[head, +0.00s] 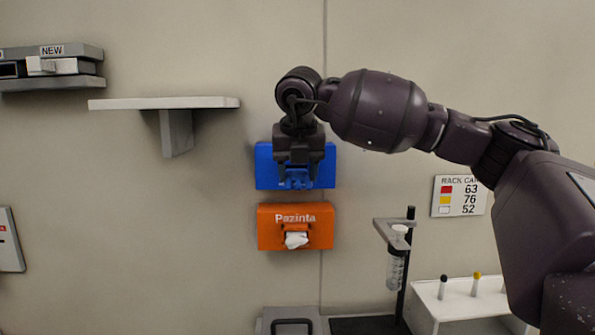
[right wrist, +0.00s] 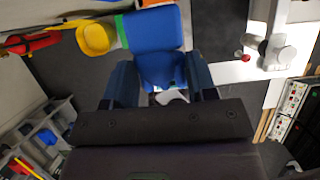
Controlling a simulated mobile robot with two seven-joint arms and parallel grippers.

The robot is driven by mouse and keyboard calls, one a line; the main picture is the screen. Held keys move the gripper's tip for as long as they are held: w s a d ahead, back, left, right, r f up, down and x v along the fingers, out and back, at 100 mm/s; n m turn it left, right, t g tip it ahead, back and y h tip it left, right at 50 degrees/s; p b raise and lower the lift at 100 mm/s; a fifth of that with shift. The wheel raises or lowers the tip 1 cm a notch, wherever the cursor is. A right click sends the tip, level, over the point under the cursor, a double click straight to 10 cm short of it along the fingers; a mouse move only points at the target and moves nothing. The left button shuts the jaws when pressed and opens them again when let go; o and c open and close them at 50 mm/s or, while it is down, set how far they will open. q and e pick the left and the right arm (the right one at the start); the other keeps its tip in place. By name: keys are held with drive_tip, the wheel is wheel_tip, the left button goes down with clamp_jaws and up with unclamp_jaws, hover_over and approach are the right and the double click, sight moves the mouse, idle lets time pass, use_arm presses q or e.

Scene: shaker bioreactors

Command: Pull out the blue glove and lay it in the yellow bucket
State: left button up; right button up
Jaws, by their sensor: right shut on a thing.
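My right gripper (head: 296,182) points down in front of the blue box (head: 264,168) on the wall. It is shut on the blue glove, whose small blue part shows low between the fingers and is hard to tell from the box. In the right wrist view a blue surface (right wrist: 160,68) lies between my right gripper's fingers (right wrist: 163,92); where glove ends and box begins is unclear. A yellow rounded thing (right wrist: 95,39) shows at the upper left there; I cannot tell whether it is the yellow bucket. My left gripper is not in view.
An orange box (head: 267,230) with a white glove (head: 296,240) sticking out hangs just below the blue box. A shelf (head: 165,103) is at the left. A tube stand (head: 410,250) and a white rack (head: 460,305) stand at the lower right. The wall between is clear.

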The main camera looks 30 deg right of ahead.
idle(0.3)
drive_tip(key=shift+s, duration=0.1)
drive_tip(key=shift+s+a, duration=0.15)
drive_tip(key=shift+s, duration=0.05)
drive_tip(key=shift+s+a+b, duration=0.35)
drive_tip(key=shift+s+a, duration=0.3)
drive_tip(key=shift+s, duration=0.35)
